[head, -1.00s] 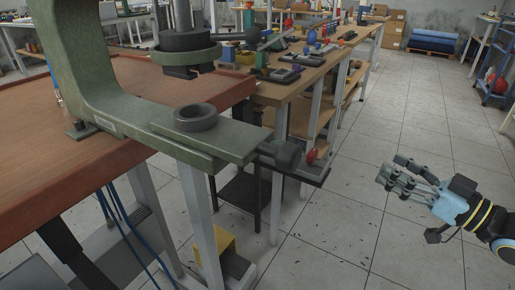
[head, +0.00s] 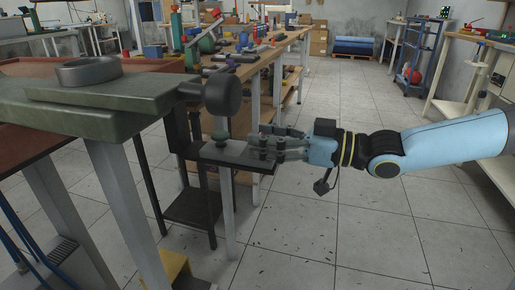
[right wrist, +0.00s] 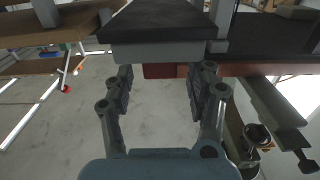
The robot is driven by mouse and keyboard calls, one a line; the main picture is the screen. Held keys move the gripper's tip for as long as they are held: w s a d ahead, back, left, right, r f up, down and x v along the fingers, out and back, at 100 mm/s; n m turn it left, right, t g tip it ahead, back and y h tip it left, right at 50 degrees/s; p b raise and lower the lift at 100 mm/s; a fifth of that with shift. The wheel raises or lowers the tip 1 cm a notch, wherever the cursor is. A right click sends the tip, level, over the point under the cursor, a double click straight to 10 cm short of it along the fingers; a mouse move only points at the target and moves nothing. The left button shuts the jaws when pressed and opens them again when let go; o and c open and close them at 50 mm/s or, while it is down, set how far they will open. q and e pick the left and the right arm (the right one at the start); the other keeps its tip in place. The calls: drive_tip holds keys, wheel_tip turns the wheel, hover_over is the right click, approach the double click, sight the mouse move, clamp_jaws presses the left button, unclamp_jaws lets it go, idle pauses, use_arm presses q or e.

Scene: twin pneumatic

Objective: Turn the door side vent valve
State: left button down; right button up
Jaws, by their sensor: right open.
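A dark flat bracket (head: 222,153) sticks out beside the green press frame (head: 150,98). In the right wrist view the gripper (right wrist: 160,92) is open, with no object visibly held. My left gripper is not in view.
A thick black round knob (head: 222,93) on the press frame hangs above the bracket. A grey ring (head: 89,72) lies on the frame. A long wooden bench (head: 240,66) with several tools runs behind. The tiled floor (head: 350,225) at right is clear.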

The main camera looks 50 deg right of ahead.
drive_tip(key=shift+w+a, duration=0.35)
drive_tip(key=shift+w, duration=0.3)
